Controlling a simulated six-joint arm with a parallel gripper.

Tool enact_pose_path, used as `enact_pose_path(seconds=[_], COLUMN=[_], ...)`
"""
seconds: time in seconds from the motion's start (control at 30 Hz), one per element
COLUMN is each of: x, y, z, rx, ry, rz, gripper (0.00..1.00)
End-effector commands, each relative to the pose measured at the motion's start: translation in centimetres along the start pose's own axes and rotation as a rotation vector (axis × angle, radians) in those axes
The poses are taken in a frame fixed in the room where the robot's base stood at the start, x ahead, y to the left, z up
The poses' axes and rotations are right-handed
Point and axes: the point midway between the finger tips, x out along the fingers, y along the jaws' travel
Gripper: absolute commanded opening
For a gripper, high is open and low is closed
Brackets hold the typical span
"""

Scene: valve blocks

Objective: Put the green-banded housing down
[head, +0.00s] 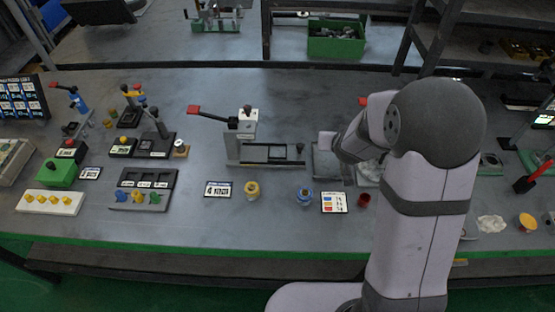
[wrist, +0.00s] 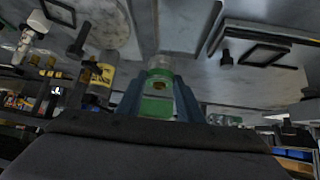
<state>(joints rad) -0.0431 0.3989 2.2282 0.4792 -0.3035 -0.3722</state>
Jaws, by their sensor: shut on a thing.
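The green-banded housing (wrist: 158,92) shows in the wrist view, with a clear or grey top end, a green body and a dark round opening. My gripper (wrist: 158,100) is shut on it, one bluish finger on each side. In the head view my arm hides the gripper's fingers and the housing, so I cannot tell how high the housing is above the bench. A yellow housing (head: 252,190) and a blue-banded housing (head: 304,197) stand apart near the bench's front edge. A small red piece (head: 363,200) stands right of them.
A fixture with a red-handled clamp (head: 246,122) stands mid-bench (head: 200,92). Label cards (head: 334,202) lie near the front. Left are a black block tray (head: 145,186) and a white strip with yellow knobs (head: 50,202). A green bin (head: 336,40) stands behind.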

Motion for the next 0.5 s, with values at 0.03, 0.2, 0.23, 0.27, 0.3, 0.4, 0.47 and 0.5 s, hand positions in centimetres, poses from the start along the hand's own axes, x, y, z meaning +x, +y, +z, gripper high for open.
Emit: enact_pose_path(seconds=[0.03, 0.2, 0.23, 0.27, 0.3, 0.4, 0.47, 0.5], x=[1.0, 2.5, 2.7, 2.9, 3.2, 3.1, 2.5, 2.0], y=[-0.2, -1.4, -1.7, -2.2, -2.9, -5.5, -7.5, -8.9], z=[-0.2, -1.7, -1.9, -2.3, -2.7, -4.1, -5.0, -5.5], rx=[0.009, 0.022, 0.019, 0.015, 0.004, -0.059, -0.132, -0.188], ry=[0.002, -0.007, -0.011, -0.012, -0.015, -0.02, -0.019, -0.018], rz=[0.006, 0.003, -0.004, -0.013, -0.032, -0.113, -0.191, -0.249], gripper=[0.03, 0.03, 0.03, 0.03, 0.03, 0.03, 0.03, 0.03])
